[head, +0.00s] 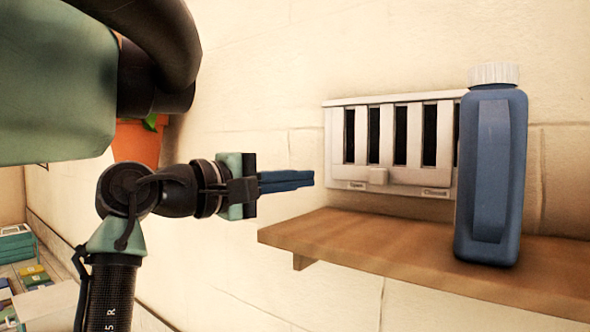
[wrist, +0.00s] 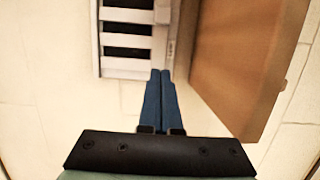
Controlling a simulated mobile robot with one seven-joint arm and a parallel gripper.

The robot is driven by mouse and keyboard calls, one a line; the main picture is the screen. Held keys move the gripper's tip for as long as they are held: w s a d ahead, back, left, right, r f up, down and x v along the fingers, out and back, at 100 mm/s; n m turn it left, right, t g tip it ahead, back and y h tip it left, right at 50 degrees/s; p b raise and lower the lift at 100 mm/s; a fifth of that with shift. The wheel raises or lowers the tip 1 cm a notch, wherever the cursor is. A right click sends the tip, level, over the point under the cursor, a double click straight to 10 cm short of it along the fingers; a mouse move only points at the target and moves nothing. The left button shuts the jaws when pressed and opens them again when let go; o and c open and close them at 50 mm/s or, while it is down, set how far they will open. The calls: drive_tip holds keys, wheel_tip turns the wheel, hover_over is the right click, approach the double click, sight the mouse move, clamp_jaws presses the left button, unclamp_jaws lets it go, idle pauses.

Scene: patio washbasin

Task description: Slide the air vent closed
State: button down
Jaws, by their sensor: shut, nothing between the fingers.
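The white air vent (head: 388,118) is on the wall above the shelf, and its dark slots show open. Its small slider knob (head: 378,176) sits on the lower bar, nearer the "Open" label (head: 357,185) on the left than the "Closed" label (head: 436,192) on the right. My gripper (head: 313,178) is shut and empty, its blue fingers pointing right at about knob height, left of the vent.
A wooden shelf (head: 330,238) runs below the vent. A blue bottle (head: 490,180) with a white cap stands on it, covering the vent's right end. A terracotta pot (head: 136,143) is behind my arm. The wall left of the vent is clear.

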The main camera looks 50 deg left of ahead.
sight(376, 178)
drive_tip(key=w+p, duration=0.1)
drive_tip(key=w, duration=0.1)
drive_tip(key=w+p, duration=0.1)
drive_tip(key=w, duration=0.1)
drive_tip(key=w+p, duration=0.1)
drive_tip(key=w, duration=0.1)
drive_tip(key=shift+w+r, duration=0.1)
drive_tip(key=shift+r, duration=0.15)
drive_tip(key=d, duration=0.1)
drive_tip(key=w+d+p, duration=0.1)
drive_tip(key=shift+d+f, duration=0.15)
drive_tip(key=shift+d, duration=0.25)
drive_tip(key=shift+d+f+p, duration=0.1)
drive_tip(key=shift+d+p, duration=0.3)
drive_tip(key=shift+d, duration=0.15)
drive_tip(key=shift+w+d, duration=0.1)
drive_tip(key=shift+w+d, duration=0.15)
drive_tip(key=shift+d, duration=0.5)
drive_tip(key=shift+w+d, duration=0.15)
drive_tip(key=shift+d, duration=0.5)
